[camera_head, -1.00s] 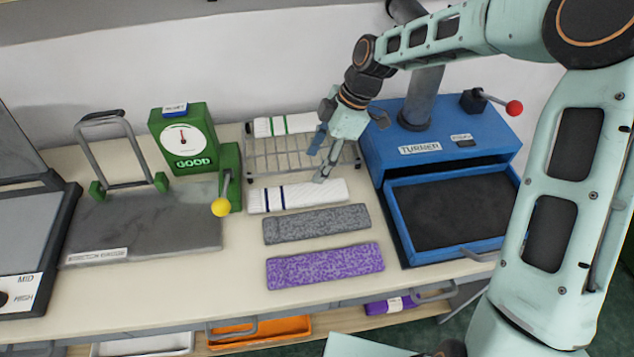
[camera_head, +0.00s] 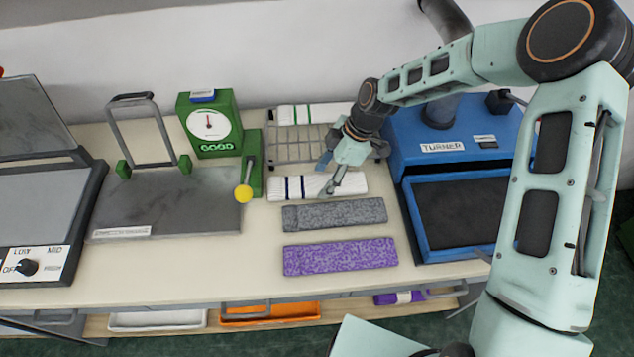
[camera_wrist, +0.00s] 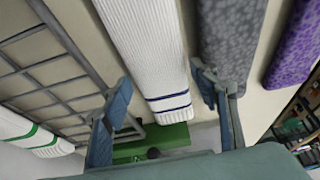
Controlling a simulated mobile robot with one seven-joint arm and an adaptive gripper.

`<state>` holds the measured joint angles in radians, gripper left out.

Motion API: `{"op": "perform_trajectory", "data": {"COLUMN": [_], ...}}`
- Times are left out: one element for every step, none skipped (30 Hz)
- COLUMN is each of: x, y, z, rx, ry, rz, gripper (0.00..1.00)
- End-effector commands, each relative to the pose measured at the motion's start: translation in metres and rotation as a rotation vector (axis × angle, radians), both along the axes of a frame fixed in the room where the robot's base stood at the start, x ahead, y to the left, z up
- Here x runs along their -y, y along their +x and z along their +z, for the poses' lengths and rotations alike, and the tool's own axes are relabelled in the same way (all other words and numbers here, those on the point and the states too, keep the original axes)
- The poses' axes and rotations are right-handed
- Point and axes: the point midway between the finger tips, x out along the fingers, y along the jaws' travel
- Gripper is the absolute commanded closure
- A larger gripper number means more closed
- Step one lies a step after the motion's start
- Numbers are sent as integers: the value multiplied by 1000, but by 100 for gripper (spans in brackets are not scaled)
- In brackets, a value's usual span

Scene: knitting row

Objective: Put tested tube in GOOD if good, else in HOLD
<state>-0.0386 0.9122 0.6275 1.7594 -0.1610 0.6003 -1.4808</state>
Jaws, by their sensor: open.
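A white knitted tube with dark blue stripes (camera_head: 302,188) lies flat on the table, striped end to the left. My gripper (camera_head: 328,178) is open over its right half. In the wrist view, the fingers (camera_wrist: 160,78) stand either side of the blue-striped tube (camera_wrist: 148,45); contact cannot be told. A green tester with a round dial (camera_head: 209,124) reads GOOD on its front, needle pointing up. Its yellow-knobbed lever (camera_head: 243,193) points down. No container marked HOLD is legible.
A wire rack (camera_head: 290,150) behind holds a white green-striped tube (camera_head: 308,113). Grey (camera_head: 333,214) and purple (camera_head: 340,256) tubes lie in front. The blue TURNER machine (camera_head: 440,147) is right, a grey press plate (camera_head: 180,205) left. White (camera_head: 155,319) and orange (camera_head: 270,313) trays sit below.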

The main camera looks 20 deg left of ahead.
Motion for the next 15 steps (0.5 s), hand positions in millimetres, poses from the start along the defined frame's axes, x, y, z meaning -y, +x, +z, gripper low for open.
{"op": "perform_trajectory", "data": {"x": [-3,-3,-4,-4,-4,-5,-5,-5,-5,-5,-5,-5,-5,-5,-5], "y": [-2,-2,-2,-2,-2,-2,-2,-2,-2,-2,-2,-2,-2,-2,-2], "z": [-5,-8,-11,-12,-13,-14,-14,-14,-14,-14,-14,-14,-14,-14,-14], "rx": [-1,0,0,0,1,2,2,2,2,2,2,2,2,2,2], "ry": [0,0,0,-1,-1,0,0,0,0,0,0,0,0,0,0], "rz": [0,0,-1,-1,-1,-2,-2,-2,-2,-2,-2,-2,-2,-2,-2], "gripper": [45,45,45,45,45,45,45,45,45,45,45,48,52,55,59]}}
